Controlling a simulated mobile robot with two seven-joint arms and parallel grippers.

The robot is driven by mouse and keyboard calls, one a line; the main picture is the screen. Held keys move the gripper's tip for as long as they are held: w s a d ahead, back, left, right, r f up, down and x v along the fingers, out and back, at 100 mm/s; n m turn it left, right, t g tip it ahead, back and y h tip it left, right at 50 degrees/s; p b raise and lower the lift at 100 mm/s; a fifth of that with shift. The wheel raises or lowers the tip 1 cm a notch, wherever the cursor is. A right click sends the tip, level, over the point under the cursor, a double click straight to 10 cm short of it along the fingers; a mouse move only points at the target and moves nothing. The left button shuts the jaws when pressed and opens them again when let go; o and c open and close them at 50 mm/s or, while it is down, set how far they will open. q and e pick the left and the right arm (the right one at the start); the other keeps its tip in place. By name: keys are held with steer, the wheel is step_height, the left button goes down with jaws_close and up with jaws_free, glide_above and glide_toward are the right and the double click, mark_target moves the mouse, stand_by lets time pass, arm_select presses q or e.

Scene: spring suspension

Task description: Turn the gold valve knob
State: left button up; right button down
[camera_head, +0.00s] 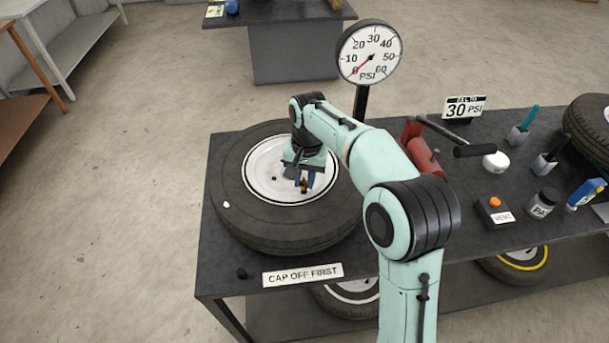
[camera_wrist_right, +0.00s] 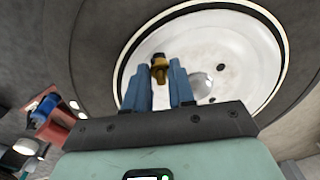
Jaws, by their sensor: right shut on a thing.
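The gold valve knob (camera_head: 304,186) is small and sits over the white wheel hub of the tire (camera_head: 285,225) lying flat on the workbench. In the right wrist view the gold knob (camera_wrist_right: 159,65) with its dark top shows between the blue fingertips. My right gripper (camera_head: 305,179) reaches down over the hub and is shut on the gold knob; its fingers also show in the right wrist view (camera_wrist_right: 161,83). My left gripper is not in view.
A pressure gauge (camera_head: 369,53) stands behind the tire, its red needle near 0. A red pump (camera_head: 423,152) lies right of it. A 30 PSI sign (camera_head: 464,107), vent button box (camera_head: 494,211) and jar (camera_head: 542,203) stand on the right. A "CAP OFF FIRST" label (camera_head: 302,274) lies in front.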

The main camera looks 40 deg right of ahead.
steer(key=n+p, duration=0.2)
steer(key=n, duration=0.3)
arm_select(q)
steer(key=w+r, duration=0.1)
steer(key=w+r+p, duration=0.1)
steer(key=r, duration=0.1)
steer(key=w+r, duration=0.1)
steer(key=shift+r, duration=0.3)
arm_select(e)
steer(key=n, duration=0.5)
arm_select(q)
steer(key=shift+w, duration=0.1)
arm_select(e)
steer(key=shift+n, duration=0.4)
steer(key=c, duration=1)
jaws_free()
steer(key=shift+o, duration=0.2)
